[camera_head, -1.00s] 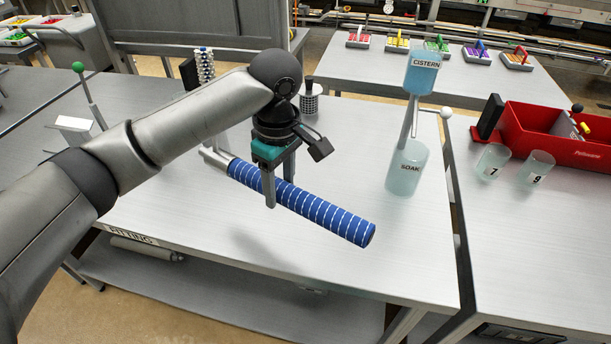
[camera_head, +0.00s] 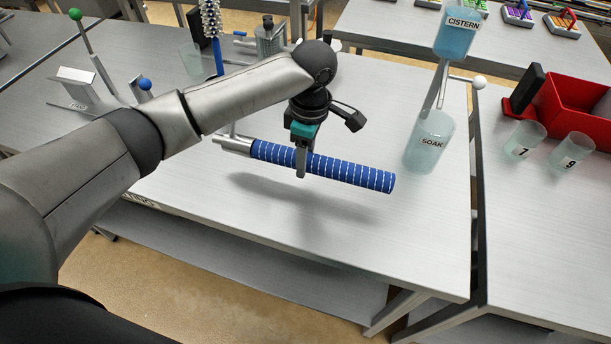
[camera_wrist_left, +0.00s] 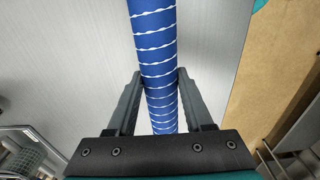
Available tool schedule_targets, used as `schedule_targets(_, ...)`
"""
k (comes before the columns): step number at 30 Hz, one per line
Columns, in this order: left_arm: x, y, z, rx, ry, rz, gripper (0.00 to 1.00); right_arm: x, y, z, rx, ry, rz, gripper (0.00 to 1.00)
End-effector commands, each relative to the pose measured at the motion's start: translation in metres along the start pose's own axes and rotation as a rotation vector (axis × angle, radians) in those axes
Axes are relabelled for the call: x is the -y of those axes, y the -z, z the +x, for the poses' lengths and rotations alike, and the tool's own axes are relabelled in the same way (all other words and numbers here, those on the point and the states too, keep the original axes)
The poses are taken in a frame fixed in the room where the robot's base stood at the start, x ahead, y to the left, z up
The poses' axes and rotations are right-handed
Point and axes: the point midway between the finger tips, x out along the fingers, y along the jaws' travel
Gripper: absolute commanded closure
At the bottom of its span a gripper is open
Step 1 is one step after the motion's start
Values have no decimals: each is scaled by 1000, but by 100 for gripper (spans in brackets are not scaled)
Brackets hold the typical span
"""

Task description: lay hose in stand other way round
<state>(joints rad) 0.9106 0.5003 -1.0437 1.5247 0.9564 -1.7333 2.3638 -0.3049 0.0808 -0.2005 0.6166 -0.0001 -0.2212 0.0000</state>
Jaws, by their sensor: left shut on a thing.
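The hose (camera_head: 345,171) is a blue tube with white stripes and a silver-grey fitting (camera_head: 233,144) at its left end. My left gripper (camera_head: 302,160) is shut around its middle and holds it nearly level above the grey table; its shadow lies below and to the left. The left wrist view shows the hose (camera_wrist_left: 155,45) running between the two fingers (camera_wrist_left: 160,95). A light grey angled holder (camera_head: 90,84) with a small label stands at the left of the table; I cannot tell whether it is the stand. My right gripper is not in view.
The SOAK beaker (camera_head: 428,150) stands right of the hose, under the CISTERN vessel (camera_head: 458,38). Behind my arm are a clear beaker (camera_head: 192,60) and a bristly brush (camera_head: 210,20). A green-knobbed lever (camera_head: 92,50) rises at the left. The table's front middle is clear.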

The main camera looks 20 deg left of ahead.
Motion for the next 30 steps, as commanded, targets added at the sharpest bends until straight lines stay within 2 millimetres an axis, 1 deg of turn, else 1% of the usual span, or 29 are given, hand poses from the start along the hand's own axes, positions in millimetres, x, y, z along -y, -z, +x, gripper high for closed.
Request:
schedule_targets(1, 0, 0, 8, -2, 0, -1, 100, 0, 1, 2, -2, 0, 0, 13)
schedule_targets(5, -1, -1, 16, 0, -2, 1, 100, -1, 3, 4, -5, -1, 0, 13)
schedule_targets(7, -1, -1, 23, 0, -1, 1, 100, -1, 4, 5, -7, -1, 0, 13)
schedule_targets(12, -1, -3, 49, -1, -1, 1, 100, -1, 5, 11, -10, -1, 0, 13)
schedule_targets(14, -1, -3, 55, -1, -2, 2, 100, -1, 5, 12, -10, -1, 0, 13)
schedule_targets(17, -1, -3, 58, 0, -3, 1, 100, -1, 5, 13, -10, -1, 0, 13)
schedule_targets(26, -1, -4, 59, 1, -2, 1, 100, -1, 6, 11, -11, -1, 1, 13)
schedule_targets(27, 0, -3, 60, 0, 0, 1, 45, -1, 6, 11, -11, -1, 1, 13)
schedule_targets(30, 0, -3, 60, 0, -1, 1, 34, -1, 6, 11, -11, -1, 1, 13)
